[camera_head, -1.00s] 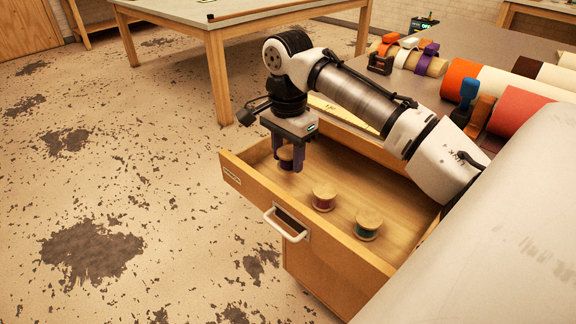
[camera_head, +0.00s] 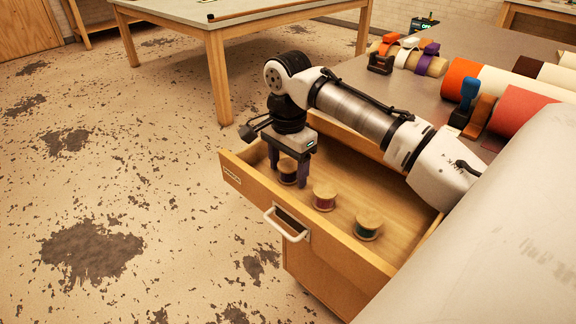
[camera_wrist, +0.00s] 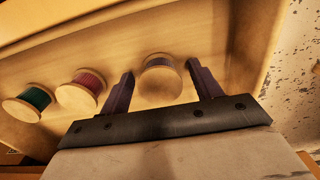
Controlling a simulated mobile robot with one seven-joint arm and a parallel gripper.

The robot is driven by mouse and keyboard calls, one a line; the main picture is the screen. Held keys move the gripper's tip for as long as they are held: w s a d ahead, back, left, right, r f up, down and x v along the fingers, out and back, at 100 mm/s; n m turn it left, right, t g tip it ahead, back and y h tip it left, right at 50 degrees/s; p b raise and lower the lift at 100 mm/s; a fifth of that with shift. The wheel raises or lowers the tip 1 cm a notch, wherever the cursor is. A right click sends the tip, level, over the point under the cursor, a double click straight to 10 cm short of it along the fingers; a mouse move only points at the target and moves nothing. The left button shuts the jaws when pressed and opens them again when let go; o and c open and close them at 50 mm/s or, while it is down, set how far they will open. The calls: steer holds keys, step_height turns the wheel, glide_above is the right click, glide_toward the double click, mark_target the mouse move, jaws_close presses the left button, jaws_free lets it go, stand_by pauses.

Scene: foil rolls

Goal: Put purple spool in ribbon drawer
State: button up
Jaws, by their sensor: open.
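The purple spool (camera_head: 287,172), with wooden ends and a dark winding, is in the open wooden drawer (camera_head: 340,250), near its far left corner. In the wrist view the spool (camera_wrist: 160,79) lies between the two fingers, with gaps on both sides. My gripper (camera_head: 288,180) reaches down into the drawer around it. Its jaws (camera_wrist: 160,92) are open. A red spool (camera_head: 324,196) and a green spool (camera_head: 368,224) stand in the same drawer, in a row to the right. The fingers partly hide the purple spool in the head view.
The drawer's front has a white handle (camera_head: 286,223). The drawer floor right of the green spool is clear.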

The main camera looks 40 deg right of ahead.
mark_target(288, 165)
steer(key=shift+r, duration=0.1)
step_height(288, 165, up, 12)
steer(key=shift+p, duration=0.4)
